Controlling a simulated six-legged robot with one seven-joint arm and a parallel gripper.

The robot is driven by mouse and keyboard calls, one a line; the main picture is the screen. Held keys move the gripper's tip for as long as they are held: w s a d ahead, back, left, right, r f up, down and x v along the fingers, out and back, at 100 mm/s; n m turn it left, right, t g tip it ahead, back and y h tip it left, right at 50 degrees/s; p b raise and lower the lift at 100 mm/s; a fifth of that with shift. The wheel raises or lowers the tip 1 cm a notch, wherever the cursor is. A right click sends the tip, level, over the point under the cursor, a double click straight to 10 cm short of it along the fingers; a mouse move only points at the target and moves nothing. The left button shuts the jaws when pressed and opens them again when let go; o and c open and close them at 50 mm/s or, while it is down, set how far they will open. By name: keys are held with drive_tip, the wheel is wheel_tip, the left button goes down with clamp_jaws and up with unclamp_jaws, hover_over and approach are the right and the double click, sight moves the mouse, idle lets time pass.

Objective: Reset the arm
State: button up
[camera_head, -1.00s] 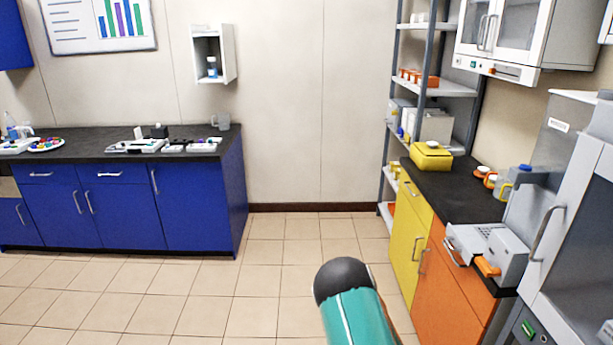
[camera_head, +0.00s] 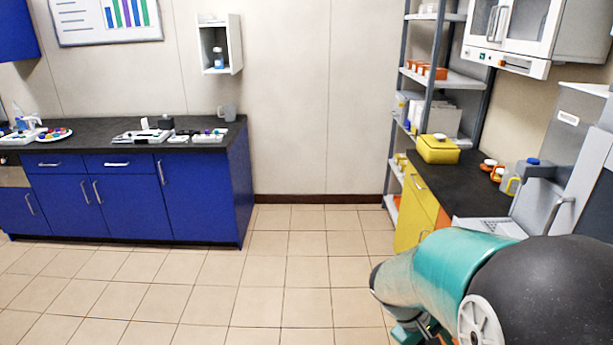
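My arm shows at the lower right, a teal link with a dark rounded joint, in front of the orange and yellow cabinets. My gripper is not clearly visible. A small part of the arm's underside shows below the teal link, but no fingertips can be made out. Whether the gripper holds anything cannot be seen.
A blue cabinet (camera_head: 205,198) with a dark top stands at the left. A yellow box (camera_head: 437,149) sits on the right counter (camera_head: 465,185). A grey shelf rack (camera_head: 445,78) stands behind it. The tiled floor (camera_head: 255,290) in the middle is clear.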

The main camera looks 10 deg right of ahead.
drive_tip(key=s+a+r+m+t+y, duration=0.1)
drive_tip(key=s+a+r+t+y, duration=0.1)
drive_tip(key=a+r, duration=0.6)
drive_tip(key=s+a+r+m+t+y, duration=0.2)
drive_tip(key=s+a+r+t+y, duration=0.1)
drive_tip(key=a+r+t, duration=0.3)
drive_tip(key=a+r+y, duration=0.1)
drive_tip(key=a+r, duration=0.1)
drive_tip(key=a, duration=0.1)
drive_tip(key=shift+s+a, duration=0.15)
drive_tip(key=shift+a, duration=0.05)
drive_tip(key=shift+c, duration=0.6)
drive_tip(key=shift+d, duration=0.25)
